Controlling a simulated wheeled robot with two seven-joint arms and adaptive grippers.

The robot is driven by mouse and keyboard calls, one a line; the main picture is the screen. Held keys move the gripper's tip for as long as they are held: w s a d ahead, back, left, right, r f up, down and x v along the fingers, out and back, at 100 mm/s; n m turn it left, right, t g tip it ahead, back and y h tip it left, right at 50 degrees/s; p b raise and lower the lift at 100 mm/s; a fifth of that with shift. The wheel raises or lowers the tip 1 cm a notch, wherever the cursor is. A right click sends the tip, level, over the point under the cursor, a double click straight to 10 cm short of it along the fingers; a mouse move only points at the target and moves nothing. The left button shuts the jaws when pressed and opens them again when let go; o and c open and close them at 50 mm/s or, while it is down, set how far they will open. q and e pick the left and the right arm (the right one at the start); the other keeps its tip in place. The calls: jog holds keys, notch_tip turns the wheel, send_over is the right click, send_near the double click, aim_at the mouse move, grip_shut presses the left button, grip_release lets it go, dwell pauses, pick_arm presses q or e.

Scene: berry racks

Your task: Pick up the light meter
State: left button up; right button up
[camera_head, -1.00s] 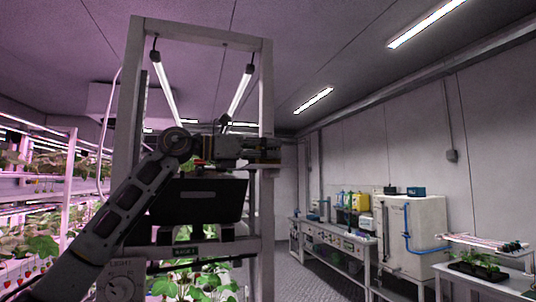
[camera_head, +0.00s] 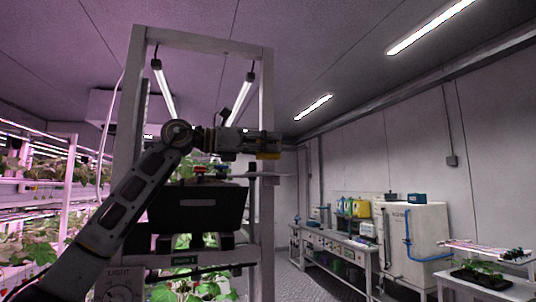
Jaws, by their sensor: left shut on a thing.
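My left gripper (camera_head: 268,142) reaches across the rack frame from the left, at the right-hand post. It is shut on a small yellow thing, the light meter (camera_head: 268,155), whose lower part shows just under the fingers. The rest of the meter is hidden by the gripper. The meter is above a small ledge (camera_head: 268,176) on the post, with a gap between them. My right gripper is not in view.
A dark box (camera_head: 196,207) with small red and blue items above it stands inside the rack frame (camera_head: 266,90). Strawberry plants (camera_head: 200,290) grow below. A workbench (camera_head: 340,240) and a white cabinet (camera_head: 418,240) stand at the right.

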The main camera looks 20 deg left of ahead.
pick_arm(q)
jog(key=shift+r+p, duration=0.35)
jog(key=shift+r, duration=2.85)
